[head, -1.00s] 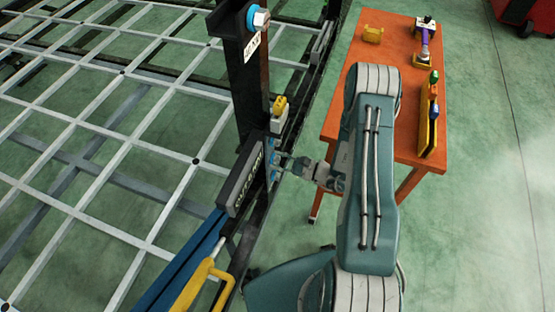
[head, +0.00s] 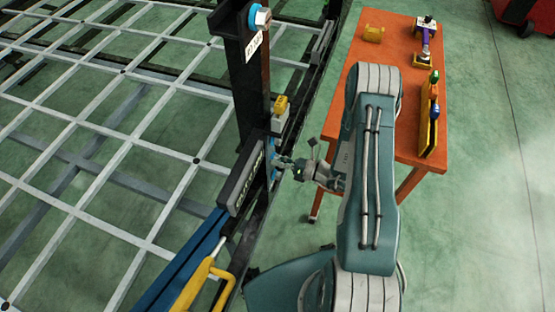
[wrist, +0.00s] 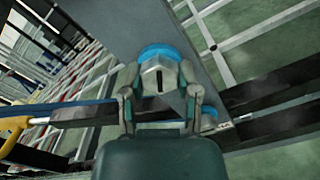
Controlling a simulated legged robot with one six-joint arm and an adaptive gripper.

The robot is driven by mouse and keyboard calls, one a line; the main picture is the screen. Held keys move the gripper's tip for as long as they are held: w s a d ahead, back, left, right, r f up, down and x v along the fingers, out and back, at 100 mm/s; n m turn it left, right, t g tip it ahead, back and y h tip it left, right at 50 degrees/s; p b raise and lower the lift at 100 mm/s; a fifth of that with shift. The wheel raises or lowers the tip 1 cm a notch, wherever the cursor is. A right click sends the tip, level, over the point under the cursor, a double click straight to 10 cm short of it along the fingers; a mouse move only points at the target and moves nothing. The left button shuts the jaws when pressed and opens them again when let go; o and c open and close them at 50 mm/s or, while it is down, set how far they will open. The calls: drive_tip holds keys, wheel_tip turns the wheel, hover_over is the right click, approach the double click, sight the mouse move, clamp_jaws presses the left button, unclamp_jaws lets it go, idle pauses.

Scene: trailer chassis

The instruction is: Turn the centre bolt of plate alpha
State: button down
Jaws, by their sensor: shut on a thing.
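My gripper (wrist: 160,92) has one finger on each side of a silver bolt head (wrist: 158,75) with a dark slot and a blue collar, and is shut on it. The bolt sits against a grey plate (wrist: 115,27) in the wrist view. A second blue-collared bolt (wrist: 209,116) shows just right of the right finger. In the head view my gripper (head: 281,163) reaches left to the side of the dark upright post. The plate and its bolts are mostly hidden edge-on there, and I cannot read which plate it is.
A dark lettered block (head: 242,179) sits left of the gripper. A large blue-collared bolt (head: 260,17) is high on the post (head: 247,85). A yellow-topped fitting (head: 280,112) is just above the gripper. An orange table (head: 385,105) with tools stands right, close to my arm.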

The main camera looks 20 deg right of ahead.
drive_tip(key=m, duration=0.6)
drive_tip(key=shift+d, duration=0.1)
drive_tip(key=m, duration=0.6)
drive_tip(key=shift+d, duration=0.1)
drive_tip(key=m, duration=1.1)
drive_tip(key=shift+f, duration=0.1)
drive_tip(key=shift+m, duration=0.3)
drive_tip(key=shift+c, duration=1.6)
unclamp_jaws()
